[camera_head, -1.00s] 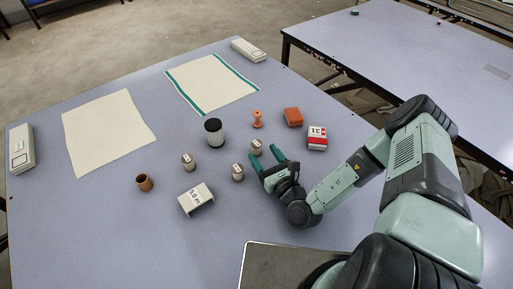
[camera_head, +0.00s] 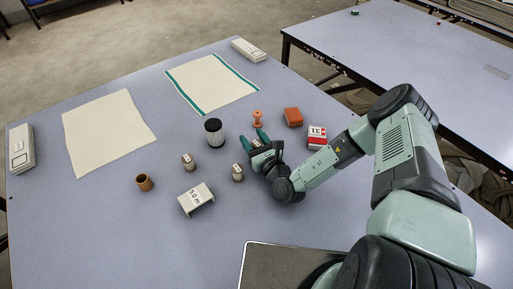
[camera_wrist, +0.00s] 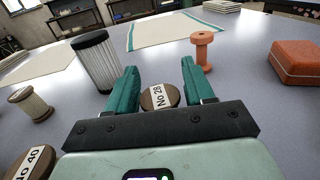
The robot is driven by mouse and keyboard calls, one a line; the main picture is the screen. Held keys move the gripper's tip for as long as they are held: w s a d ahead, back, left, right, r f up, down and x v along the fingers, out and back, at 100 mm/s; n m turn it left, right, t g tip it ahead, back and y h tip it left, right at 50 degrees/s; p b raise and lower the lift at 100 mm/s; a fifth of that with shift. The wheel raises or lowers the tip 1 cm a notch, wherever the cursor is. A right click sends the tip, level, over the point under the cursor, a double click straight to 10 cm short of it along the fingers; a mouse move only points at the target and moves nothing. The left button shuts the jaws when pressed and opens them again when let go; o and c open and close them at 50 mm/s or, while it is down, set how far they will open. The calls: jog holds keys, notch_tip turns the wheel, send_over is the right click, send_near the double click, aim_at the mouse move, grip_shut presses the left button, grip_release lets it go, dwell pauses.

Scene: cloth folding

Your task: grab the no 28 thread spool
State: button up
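The No 28 thread spool (camera_wrist: 160,97) has a brown wooden rim and a white label on top reading "No 28". In the wrist view it lies between the two green fingers of my gripper (camera_wrist: 157,85), which are apart, with a gap visible beside the spool. In the head view my gripper (camera_head: 255,140) is low over the table around the spool (camera_head: 256,144), which it partly hides. A spool labelled No 40 (camera_wrist: 30,163) is at the lower left of the wrist view. Another small wooden spool (camera_head: 188,162) stands further left.
A black-topped ribbed white cylinder (camera_head: 214,132) stands just left of my gripper. An orange spool (camera_head: 257,119) is behind it; an orange block (camera_head: 293,117) and a red-white "31" box (camera_head: 317,137) are to the right. A "5.0 m" holder (camera_head: 196,199) and brown cup (camera_head: 144,182) are at front left.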

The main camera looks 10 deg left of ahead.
jog(key=c, duration=0.7)
jog(key=shift+r, duration=0.15)
